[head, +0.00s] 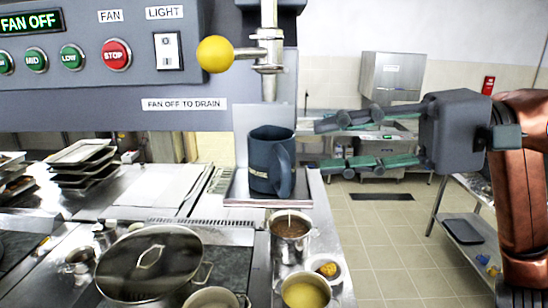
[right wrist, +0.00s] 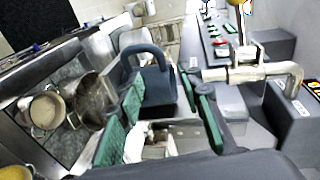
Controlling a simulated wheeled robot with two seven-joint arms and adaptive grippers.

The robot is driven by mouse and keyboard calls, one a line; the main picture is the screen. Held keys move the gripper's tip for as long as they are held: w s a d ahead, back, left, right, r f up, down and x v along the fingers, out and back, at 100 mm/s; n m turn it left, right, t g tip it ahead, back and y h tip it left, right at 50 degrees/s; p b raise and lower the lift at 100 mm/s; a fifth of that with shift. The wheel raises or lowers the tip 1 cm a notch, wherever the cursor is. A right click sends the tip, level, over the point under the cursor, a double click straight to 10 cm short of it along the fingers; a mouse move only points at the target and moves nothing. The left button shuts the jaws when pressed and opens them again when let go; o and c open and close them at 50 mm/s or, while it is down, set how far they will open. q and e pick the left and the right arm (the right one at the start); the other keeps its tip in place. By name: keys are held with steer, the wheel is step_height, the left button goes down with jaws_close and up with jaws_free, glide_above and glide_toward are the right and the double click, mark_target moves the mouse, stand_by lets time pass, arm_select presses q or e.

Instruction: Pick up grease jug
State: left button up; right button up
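The grease jug (head: 264,165) is a dark blue-grey jug standing upright on a small metal ledge (head: 236,190) under the drain pipe. Its handle is on its right side in the head view. My right gripper (head: 320,145) is open and empty to the right of the jug, its fingers pointing left toward the handle, with a gap seen between. In the right wrist view the jug (right wrist: 157,92) shows ahead, between the two green-padded fingers. My left gripper is not in view.
The drain pipe (head: 268,45) with a yellow valve knob (head: 215,54) hangs above the jug. A lidded pot (head: 150,262) and small pots of brown (head: 290,228) and yellow liquid (head: 305,292) stand in front. Stacked trays (head: 82,152) lie at left. Open floor is at right.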

mark_target(280, 149)
steer(key=x, duration=0.1)
steer(key=p+x, duration=0.1)
steer(key=x, duration=0.2)
steer(key=shift+s+a, duration=0.35)
steer(key=shift+a, duration=0.05)
steer(key=shift+p+x, duration=0.75)
steer(key=shift+x, duration=0.35)
steer(key=shift+a+f, duration=0.2)
steer(key=shift+a, duration=0.2)
steer(key=shift+d, duration=0.15)
steer(key=shift+c, duration=1.4)
jaws_close()
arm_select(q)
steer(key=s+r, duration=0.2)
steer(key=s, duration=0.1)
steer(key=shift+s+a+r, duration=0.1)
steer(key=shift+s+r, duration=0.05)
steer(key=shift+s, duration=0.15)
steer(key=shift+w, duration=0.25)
